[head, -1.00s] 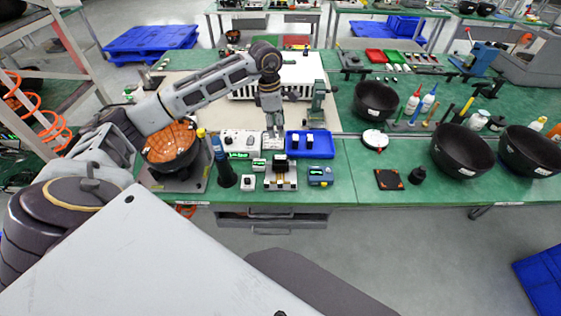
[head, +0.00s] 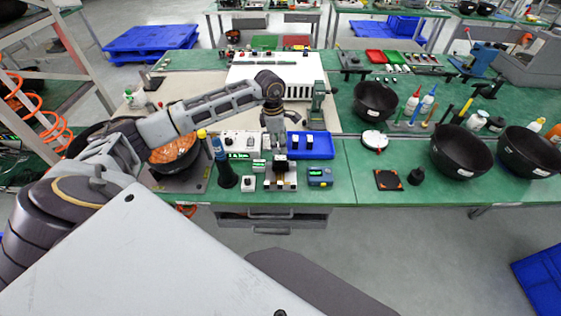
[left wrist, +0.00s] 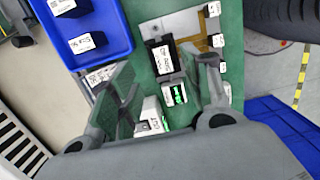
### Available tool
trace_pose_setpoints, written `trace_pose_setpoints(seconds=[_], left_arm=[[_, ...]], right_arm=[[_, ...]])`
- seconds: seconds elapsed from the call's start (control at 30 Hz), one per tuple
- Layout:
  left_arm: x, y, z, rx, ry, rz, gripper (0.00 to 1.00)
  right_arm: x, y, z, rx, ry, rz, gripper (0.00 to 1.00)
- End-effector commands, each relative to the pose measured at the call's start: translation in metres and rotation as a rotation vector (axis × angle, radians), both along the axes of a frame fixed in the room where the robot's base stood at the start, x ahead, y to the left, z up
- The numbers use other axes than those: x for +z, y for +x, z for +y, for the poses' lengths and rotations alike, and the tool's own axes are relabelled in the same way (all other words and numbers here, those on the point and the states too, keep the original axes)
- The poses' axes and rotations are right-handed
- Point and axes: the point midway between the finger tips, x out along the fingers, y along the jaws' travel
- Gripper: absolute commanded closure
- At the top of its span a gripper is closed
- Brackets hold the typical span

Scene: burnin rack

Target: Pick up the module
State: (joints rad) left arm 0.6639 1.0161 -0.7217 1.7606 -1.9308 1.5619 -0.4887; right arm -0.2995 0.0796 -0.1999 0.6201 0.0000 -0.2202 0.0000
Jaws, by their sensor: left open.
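A black module with a white label (left wrist: 160,56) sits in a fixture and shows between my left fingers in the left wrist view. The fixture (head: 281,183) stands near the bench's front edge in the head view. My left gripper (head: 279,144) points down just behind it, beside the blue tray. In the left wrist view my left gripper (left wrist: 165,82) is open with nothing visible held. Two more dark modules with white labels (left wrist: 87,42) lie apart in the blue tray (left wrist: 117,50); the tray also shows in the head view (head: 324,153). My right gripper is not in view.
A white panel with a green display (head: 238,143) stands left of the tray. A blue device (head: 320,177) is right of the fixture, and a dark upright tool (head: 225,175) is left. An orange-lined bowl (head: 176,157) stands under my left arm.

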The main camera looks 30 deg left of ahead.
Motion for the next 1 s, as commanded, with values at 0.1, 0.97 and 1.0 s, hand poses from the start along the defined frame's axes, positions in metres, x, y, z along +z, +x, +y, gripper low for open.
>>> trace_pose_setpoints(seconds=[0.1, 0.97, 1.0], left_arm=[[-0.010, 0.000, -0.001, 0.000, 0.002, 0.001, 0.52], [-0.045, -0.005, -0.002, -0.001, 0.000, 0.003, 0.52], [-0.049, -0.004, -0.002, 0.000, 0.000, 0.002, 0.52]], right_arm=[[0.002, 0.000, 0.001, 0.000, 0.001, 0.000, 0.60], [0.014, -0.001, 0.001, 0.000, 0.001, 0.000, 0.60], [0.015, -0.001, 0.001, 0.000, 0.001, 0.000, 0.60]])
